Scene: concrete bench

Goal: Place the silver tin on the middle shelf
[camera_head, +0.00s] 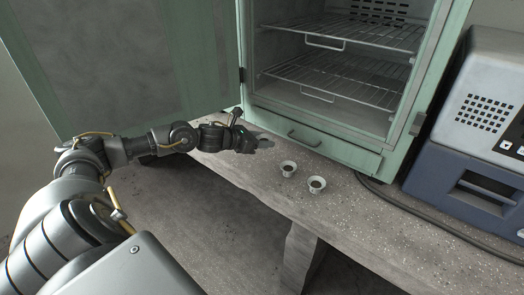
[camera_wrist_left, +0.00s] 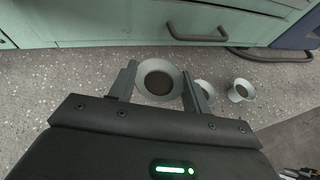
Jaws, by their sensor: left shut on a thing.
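My left gripper (camera_head: 266,142) is shut on a silver tin (camera_wrist_left: 160,80), a small flared cup with dark contents; in the wrist view it sits between the two fingers, its opening facing the camera. In the head view the held tin is mostly hidden by the gripper. The gripper is low, in front of the cabinet's lower left corner. The green cabinet (camera_head: 254,50) stands open and shows two wire shelves, an upper one (camera_head: 345,30) and a lower one (camera_head: 335,82). The cabinet's top is cut off, so I cannot tell whether more shelves exist. My right gripper is out of view.
Two similar cups, (camera_head: 289,168) and (camera_head: 317,185), stand on the concrete bench (camera_head: 370,215) right of the gripper. The open door (camera_head: 130,70) fills the left. A blue-grey machine (camera_head: 475,120) and a dark cable (camera_head: 420,217) lie to the right. Both shelves look empty.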

